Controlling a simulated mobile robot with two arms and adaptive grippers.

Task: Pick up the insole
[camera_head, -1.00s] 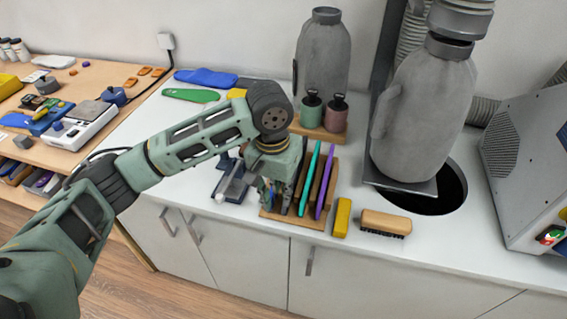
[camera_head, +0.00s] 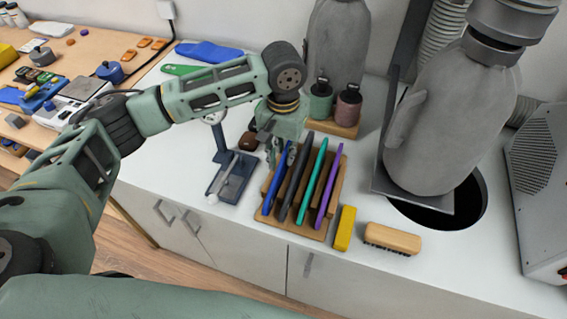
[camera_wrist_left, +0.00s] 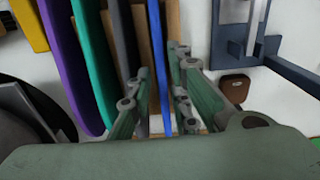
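A wooden rack (camera_head: 265,217) on the white counter holds upright insoles in a row: a blue insole (camera_head: 275,184), a dark grey insole (camera_head: 292,185), a teal insole (camera_head: 312,182) and a purple insole (camera_head: 328,187). My left gripper (camera_head: 282,155) points down at the left end of the rack, at the upper part of the blue insole. In the left wrist view, the blue insole (camera_wrist_left: 159,70) stands edge-on between the open fingers (camera_wrist_left: 160,85), with gaps seen on both sides. My right gripper is out of view.
A dark blue stand (camera_head: 235,185) is close left of the rack. A yellow block (camera_head: 345,228) and a brush (camera_head: 392,238) lie to its right. Two bottles (camera_head: 347,104) stand behind. A grey covered form (camera_head: 440,120) stands farther right, beside a round hole.

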